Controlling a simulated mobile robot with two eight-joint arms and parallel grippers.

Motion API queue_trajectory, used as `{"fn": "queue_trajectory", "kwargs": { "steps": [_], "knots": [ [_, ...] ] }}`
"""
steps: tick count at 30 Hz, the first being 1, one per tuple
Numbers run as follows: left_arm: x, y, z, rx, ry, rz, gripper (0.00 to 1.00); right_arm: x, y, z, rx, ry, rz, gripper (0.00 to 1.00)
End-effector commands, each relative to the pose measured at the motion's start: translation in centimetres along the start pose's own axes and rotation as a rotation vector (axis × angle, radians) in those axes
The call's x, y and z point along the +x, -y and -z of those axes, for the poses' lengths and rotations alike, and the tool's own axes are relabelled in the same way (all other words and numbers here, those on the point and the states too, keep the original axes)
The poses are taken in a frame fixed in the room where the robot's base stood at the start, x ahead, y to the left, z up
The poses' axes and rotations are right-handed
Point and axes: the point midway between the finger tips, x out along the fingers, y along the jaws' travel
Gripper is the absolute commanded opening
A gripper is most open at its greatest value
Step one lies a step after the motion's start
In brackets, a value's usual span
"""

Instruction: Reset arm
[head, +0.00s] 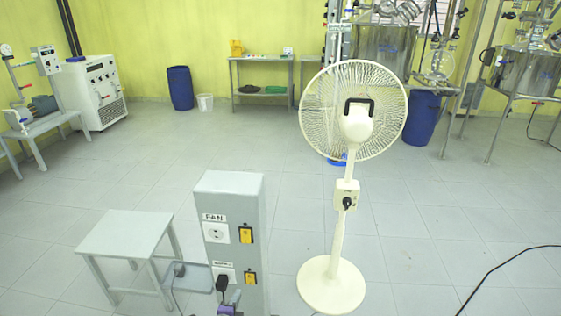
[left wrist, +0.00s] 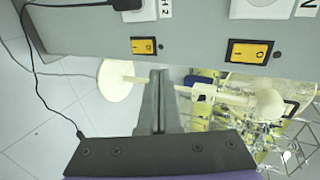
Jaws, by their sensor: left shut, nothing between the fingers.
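My left gripper (head: 235,298) shows at the bottom edge of the head view, low in front of the grey socket post; only a small purple and grey part of it is in the picture. In the left wrist view its fingers (left wrist: 159,76) are together with nothing between them, close to the post's face. My right gripper is in neither view. The grey socket post (head: 228,182) carries a socket labelled FAN (head: 216,234) with nothing in it. A lower socket holds a black plug (head: 222,283). Two yellow switches sit beside the sockets, and they also show in the left wrist view.
A white standing fan (head: 353,112) is right of the post. A small grey table (head: 124,233) stands left of it. A black cable (head: 497,269) lies on the floor at right. Glass reactors with a steel vessel (head: 384,45) stand at the back right. The middle floor is clear.

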Motion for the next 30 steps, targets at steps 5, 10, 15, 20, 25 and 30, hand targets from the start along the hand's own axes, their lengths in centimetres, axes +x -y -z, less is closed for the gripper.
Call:
{"fn": "queue_trajectory", "kwargs": {
  "steps": [5, 10, 15, 20, 25, 30],
  "knots": [
    [-3.0, 0.8, 0.3, -0.19, 0.0, -0.091, 0.0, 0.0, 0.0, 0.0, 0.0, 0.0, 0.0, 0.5],
    [-8.4, 0.8, 0.7, -0.51, 0.047, -0.242, 0.0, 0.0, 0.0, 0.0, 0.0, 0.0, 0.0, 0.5],
    [-14.6, -0.5, 0.8, -0.835, 0.158, -0.38, 0.0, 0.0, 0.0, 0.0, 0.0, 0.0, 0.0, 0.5],
    [-20.3, -2.4, 0.8, -1.103, 0.3, -0.475, 0.0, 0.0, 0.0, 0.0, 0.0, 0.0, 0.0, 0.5],
    [-24.8, -4.5, 0.6, -1.311, 0.443, -0.526, 0.0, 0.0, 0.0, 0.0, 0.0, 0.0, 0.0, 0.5],
    [-28.7, -6.6, 0.4, -1.478, 0.582, -0.55, 0.0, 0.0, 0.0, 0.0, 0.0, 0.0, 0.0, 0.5]
  ]
}}
